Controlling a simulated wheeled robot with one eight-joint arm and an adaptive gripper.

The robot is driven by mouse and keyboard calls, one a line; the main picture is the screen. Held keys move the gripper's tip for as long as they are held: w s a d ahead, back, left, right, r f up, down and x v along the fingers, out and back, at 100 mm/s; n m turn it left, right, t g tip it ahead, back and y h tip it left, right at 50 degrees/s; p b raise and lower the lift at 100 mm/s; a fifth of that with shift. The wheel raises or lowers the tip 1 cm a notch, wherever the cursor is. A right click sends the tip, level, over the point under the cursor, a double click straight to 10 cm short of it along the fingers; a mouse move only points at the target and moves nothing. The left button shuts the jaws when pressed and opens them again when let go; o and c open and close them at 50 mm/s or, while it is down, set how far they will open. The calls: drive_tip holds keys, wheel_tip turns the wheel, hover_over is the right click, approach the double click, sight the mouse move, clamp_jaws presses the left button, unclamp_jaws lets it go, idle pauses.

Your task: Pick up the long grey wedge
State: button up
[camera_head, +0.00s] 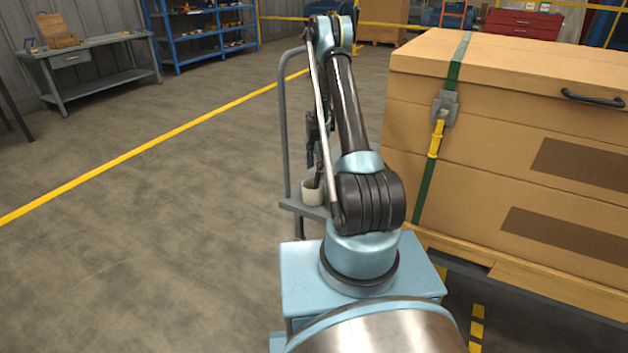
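I cannot make out a long grey wedge in this view. My arm rises from its blue base and bends at the top, and its far part hangs down behind the upright link. What looks like my gripper (319,150) is a small dark shape beside that link, mostly hidden by it. It appears just above a pale cup (312,192) on a grey trolley (291,207). Something dark shows at the cup's mouth, too small to tell. Whether my gripper is open or holds anything cannot be seen.
A large wooden crate (480,142) with a green strap stands close on the right. The trolley's tall handle (284,120) rises left of my arm. A workbench (92,65) and blue shelves (205,35) stand far back left. The floor on the left is clear.

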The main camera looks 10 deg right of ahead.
drive_tip(key=shift+w+d+f, duration=0.1)
drive_tip(key=shift+w+f, duration=0.05)
drive_tip(key=shift+f, duration=2.15)
clamp_jaws()
